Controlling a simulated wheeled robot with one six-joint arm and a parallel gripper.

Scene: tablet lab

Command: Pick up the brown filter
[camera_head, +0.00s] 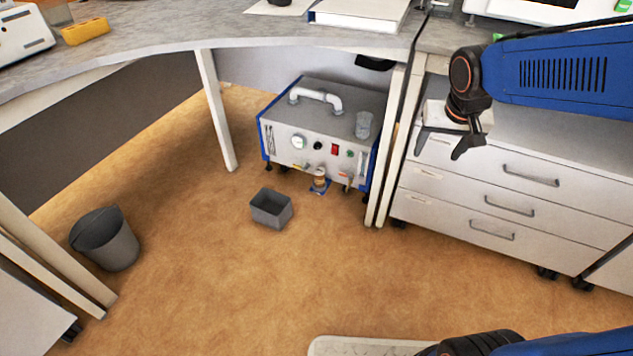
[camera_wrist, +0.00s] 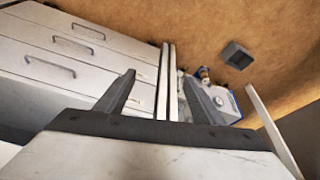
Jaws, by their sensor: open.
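A small brown filter (camera_head: 320,178) with a pale top stands on a blue patch on the floor, at the front of a grey and blue machine (camera_head: 318,128) under the desk. In the wrist view it looks like the small brown thing (camera_wrist: 204,73) beside the machine, partly cut off by other parts. My gripper (camera_head: 441,146) is open and empty, high up in front of the white drawer cabinet, to the right of the filter and well apart from it. Its two fingers (camera_wrist: 159,77) are spread in the wrist view.
A grey open box (camera_head: 270,209) sits on the floor just left of the filter. A grey bin (camera_head: 106,238) stands farther left. Desk legs (camera_head: 216,112) and the drawer cabinet (camera_head: 505,195) flank the machine. The brown floor in front is clear.

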